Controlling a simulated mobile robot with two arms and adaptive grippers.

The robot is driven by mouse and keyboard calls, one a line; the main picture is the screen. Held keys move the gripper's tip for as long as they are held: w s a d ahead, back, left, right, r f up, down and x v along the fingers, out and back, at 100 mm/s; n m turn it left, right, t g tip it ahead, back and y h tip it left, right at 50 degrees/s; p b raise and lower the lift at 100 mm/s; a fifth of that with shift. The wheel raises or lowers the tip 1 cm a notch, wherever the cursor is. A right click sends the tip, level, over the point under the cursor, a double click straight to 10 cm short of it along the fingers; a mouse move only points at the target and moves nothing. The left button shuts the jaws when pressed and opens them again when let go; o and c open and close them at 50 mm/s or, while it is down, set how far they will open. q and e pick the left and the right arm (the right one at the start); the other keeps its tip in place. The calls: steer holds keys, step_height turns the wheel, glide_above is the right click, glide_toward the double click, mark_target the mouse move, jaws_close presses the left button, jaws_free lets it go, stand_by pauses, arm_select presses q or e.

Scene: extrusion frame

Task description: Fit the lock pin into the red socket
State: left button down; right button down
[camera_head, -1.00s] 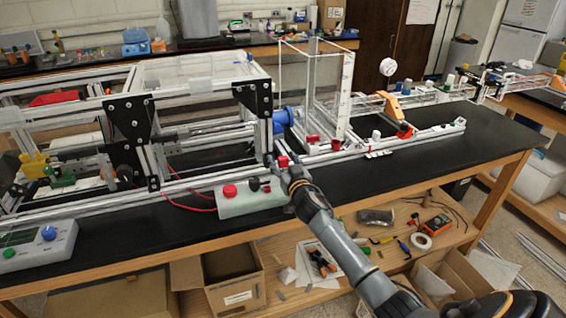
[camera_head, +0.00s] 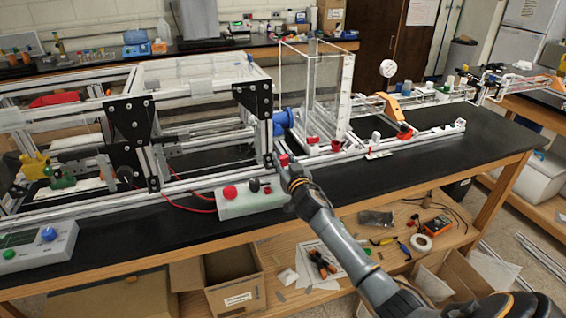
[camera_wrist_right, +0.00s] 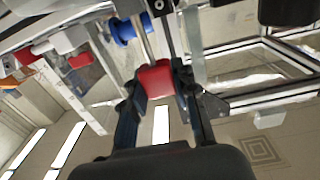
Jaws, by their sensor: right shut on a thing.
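My right gripper (camera_head: 286,170) is at the front rail of the frame, just right of the black corner plates. It is shut on a small red piece (camera_head: 283,160). In the right wrist view the red piece (camera_wrist_right: 153,78) sits between the two dark fingers, with a metal rod or rail beyond it. I cannot tell whether this piece is the lock pin's head or the red socket. Other red parts (camera_head: 335,145) sit on the rail to the right. The fingers and arm hide part of the rail. My left gripper is not in view.
A white control box with a red button (camera_head: 230,192) stands just left of my right gripper. A blue spool (camera_head: 284,117) and a clear upright tank (camera_head: 318,85) are behind it. The black bench top (camera_head: 460,150) is clear at the right.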

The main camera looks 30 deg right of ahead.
step_height(320, 180, up, 3)
steer(key=shift+s+a+f, duration=0.1)
steer(key=shift+a, duration=0.05)
steer(key=s+a+r+b, duration=0.2)
steer(key=s+a+r, duration=0.5)
steer(key=s+r, duration=0.3)
steer(key=w+f+b, duration=0.2)
steer(key=w+f, duration=0.3)
steer(key=w, duration=0.3)
steer(key=shift+f, duration=0.1)
